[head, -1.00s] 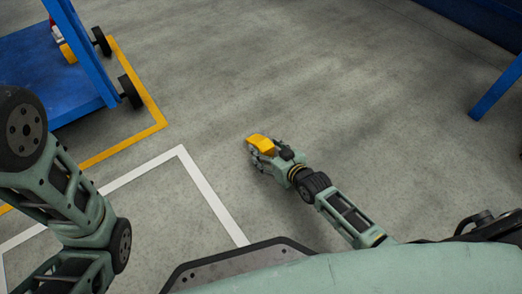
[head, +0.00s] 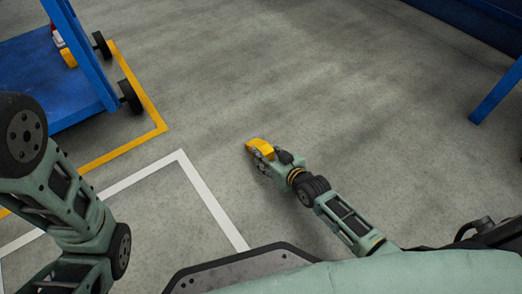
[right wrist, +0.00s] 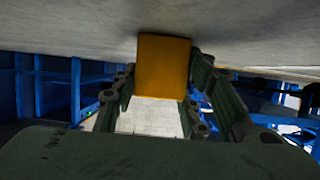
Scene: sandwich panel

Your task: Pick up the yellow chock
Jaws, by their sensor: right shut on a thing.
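The yellow chock (head: 260,147) is at my right gripper's fingertips (head: 267,156) in the head view, over the grey floor. In the right wrist view, the yellow chock (right wrist: 163,66) sits between the two fingers of my right gripper (right wrist: 160,90), which is shut on it. I cannot tell whether the chock touches the floor. My left arm shows at the left of the head view, but its gripper is out of the picture. A second yellow block (head: 68,57) lies on the blue cart at the upper left.
A blue wheeled cart (head: 60,95) stands at the upper left, inside a yellow floor line (head: 150,132). A white floor line (head: 210,205) runs left of my right gripper. Blue frame legs (head: 497,92) stand at the upper right. The floor between is clear.

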